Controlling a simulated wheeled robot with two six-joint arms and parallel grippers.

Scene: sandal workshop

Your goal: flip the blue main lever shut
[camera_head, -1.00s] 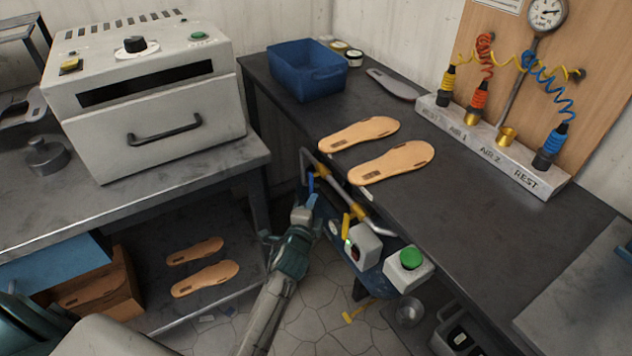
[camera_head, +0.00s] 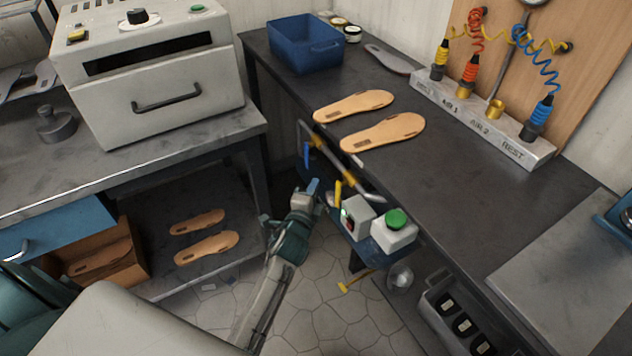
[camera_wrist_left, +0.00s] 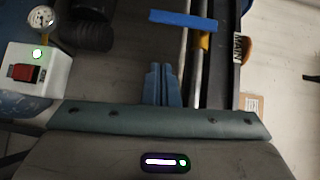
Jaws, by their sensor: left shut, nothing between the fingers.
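The blue main lever (camera_head: 306,153) is on the pipework along the front of the dark bench. In the left wrist view the blue lever (camera_wrist_left: 183,20) lies crosswise over the pipes, near a label reading MAIN (camera_wrist_left: 238,46). My left gripper (camera_head: 313,186) is shut and empty, below and slightly right of the lever in the head view, apart from it. Its blue fingers (camera_wrist_left: 163,84) are together in the left wrist view, with a gap to the lever. My right gripper is not in view.
A yellow lever (camera_head: 338,193), a box with a red switch (camera_head: 355,217) and a green-button box (camera_head: 394,231) sit right of my gripper. The workbench with the oven (camera_head: 150,90) is at left. Floor shows between benches.

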